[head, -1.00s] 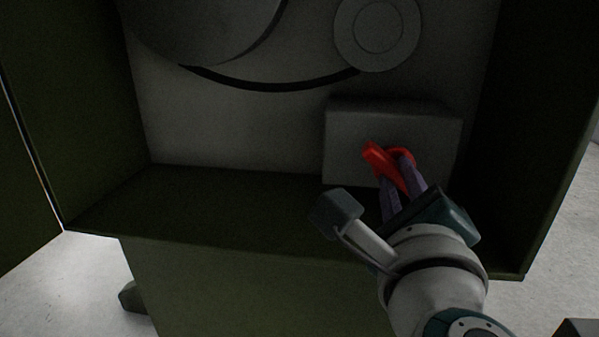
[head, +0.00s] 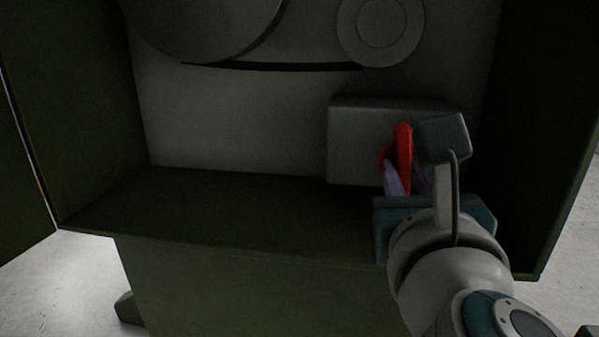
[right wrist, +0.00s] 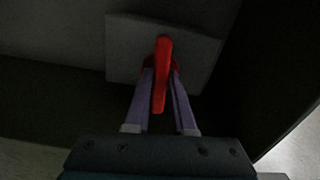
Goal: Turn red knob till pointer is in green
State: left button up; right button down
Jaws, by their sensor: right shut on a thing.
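The red knob (head: 404,158) sits on the front of a grey box (head: 355,140) inside the green cabinet; its raised bar now stands nearly upright. It also shows in the right wrist view (right wrist: 162,70), with its bar between the fingers. My right gripper (head: 406,175) is shut on the knob, one purple finger on each side of the bar. My wrist and a dark grey block on it cover the right part of the box. I see no pointer and no green zone in either view. My left gripper is not in view.
A large grey disc (head: 205,25) and a smaller round pulley (head: 381,28) are above, with a nearly straight black belt (head: 270,66) between them. The green cabinet's side walls and floor (head: 230,205) enclose the box. The cabinet floor left of the box is clear.

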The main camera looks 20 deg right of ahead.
jog(key=shift+m, duration=0.4)
jog(key=c, duration=0.8)
grip_release()
jog(key=shift+o, duration=0.2)
jog(key=v, duration=1)
